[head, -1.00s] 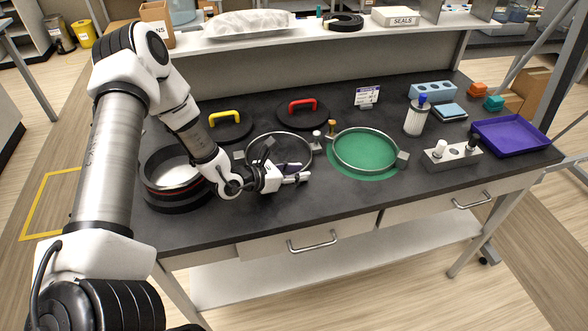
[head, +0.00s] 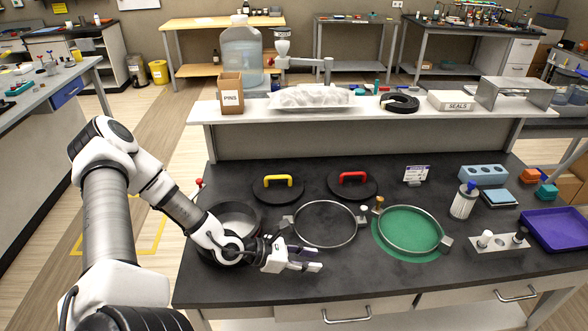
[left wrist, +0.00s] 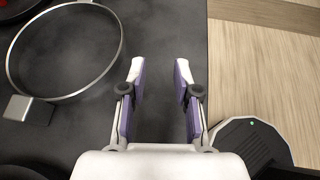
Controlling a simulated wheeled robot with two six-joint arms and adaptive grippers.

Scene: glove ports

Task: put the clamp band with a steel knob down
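The clamp band with a steel knob (head: 325,246) lies flat on the dark bench top, left of the green mat. Its pale knob (head: 364,209) is at its right side. Part of the band (left wrist: 121,45) and a grey block on it show at the left of the left wrist view. My left gripper (head: 318,260) is just in front of the band, apart from it. Its purple-padded fingers (left wrist: 160,70) are spread with nothing between them. My right gripper is not in view.
A second clamp band with a brass-coloured knob (head: 378,203) lies on the green mat (head: 410,232). Lids with yellow (head: 278,181) and red (head: 353,177) handles lie behind. A round black-walled vessel (head: 236,212) stands left, beside my left arm. A purple tray (head: 556,229) is far right.

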